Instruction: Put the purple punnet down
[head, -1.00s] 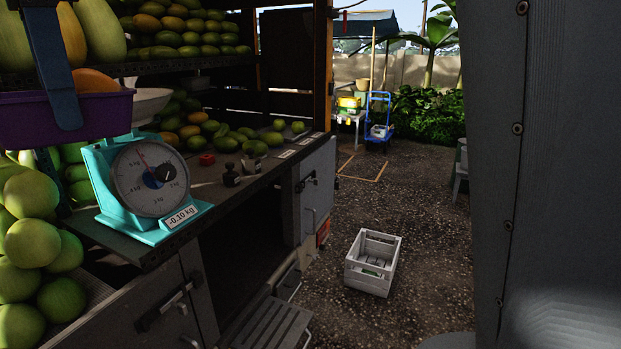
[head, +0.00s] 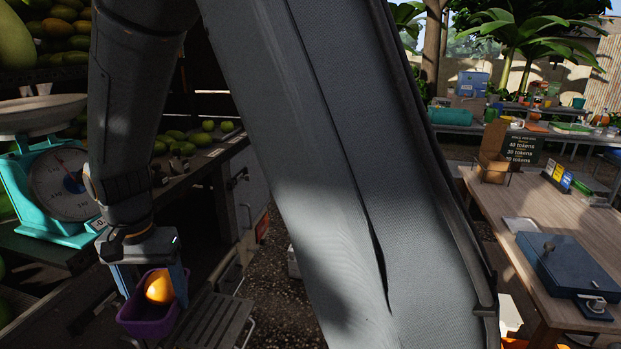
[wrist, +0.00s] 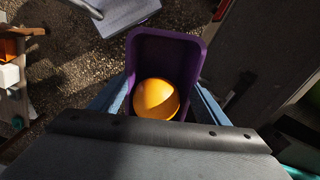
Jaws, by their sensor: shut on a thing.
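The purple punnet (head: 146,326) hangs in my gripper (head: 150,285) at the lower left of the head view, with one orange-yellow fruit (head: 160,286) in it. In the wrist view the punnet (wrist: 190,50) sits between the two blue fingers, and the fruit (wrist: 157,99) lies at its near end. My gripper is shut on the punnet. The wrist view shows dark gravelly ground beyond the punnet, so it is held up in the air beside the fruit truck's counter.
A teal scale (head: 45,190) stands on the truck's counter at left. A grey step (head: 215,325) is just right of the punnet. At right, a wooden table (head: 510,205) carries a blue box (head: 565,275) and a price sign (head: 522,148). My arm hides the middle.

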